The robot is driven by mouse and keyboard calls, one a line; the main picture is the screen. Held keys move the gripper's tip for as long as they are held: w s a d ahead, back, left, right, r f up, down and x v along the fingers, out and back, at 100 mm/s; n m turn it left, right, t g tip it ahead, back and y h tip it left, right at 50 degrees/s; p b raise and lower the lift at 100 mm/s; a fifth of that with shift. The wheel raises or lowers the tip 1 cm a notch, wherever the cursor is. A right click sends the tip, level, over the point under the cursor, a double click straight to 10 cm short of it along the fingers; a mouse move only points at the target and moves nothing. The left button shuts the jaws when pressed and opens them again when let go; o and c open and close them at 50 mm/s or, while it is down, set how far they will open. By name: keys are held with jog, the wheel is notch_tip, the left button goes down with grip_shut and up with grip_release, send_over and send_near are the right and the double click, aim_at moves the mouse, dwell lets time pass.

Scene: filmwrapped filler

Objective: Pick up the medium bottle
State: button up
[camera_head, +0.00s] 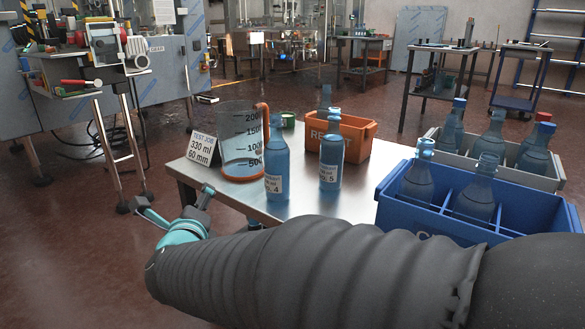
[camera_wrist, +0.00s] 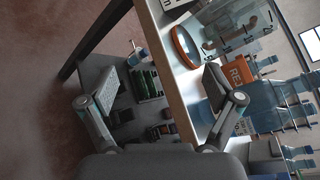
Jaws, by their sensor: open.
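A clear measuring jug (camera_head: 236,140) with an orange handle and a job sign (camera_head: 201,148) stand at the table's left. An orange bin (camera_head: 357,137) is behind the bottles. A blue crate (camera_head: 400,217) and a grey crate (camera_head: 548,183), both with bottles, are at right.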

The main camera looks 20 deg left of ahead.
jog(key=w+d+r+m+t+h, duration=0.25)
jog(key=d+m+h, duration=0.2)
jog(key=m, duration=0.45)
jog(key=m+h, duration=0.6)
jog(key=m, duration=0.3)
send_near(271, 171)
jog(key=shift+t, duration=0.45)
jog(key=w, duration=0.2)
jog(key=w+d, duration=0.1)
jog(key=w, duration=0.4)
jog(key=shift+w+d+f, duration=0.2)
jog(key=shift+d+f, duration=0.1)
jog(key=shift+d, duration=0.1)
jog(key=shift+w+d+f+p, duration=0.15)
jog(key=shift+w+d+p, duration=0.05)
jog(key=shift+w, duration=1.1)
jog(key=shift+w+d+f+p, duration=0.1)
jog(key=shift+w+d+p, duration=0.05)
jog(key=shift+w, duration=1.2)
jog(key=c, duration=1.6)
jog(key=shift+r, duration=0.15)
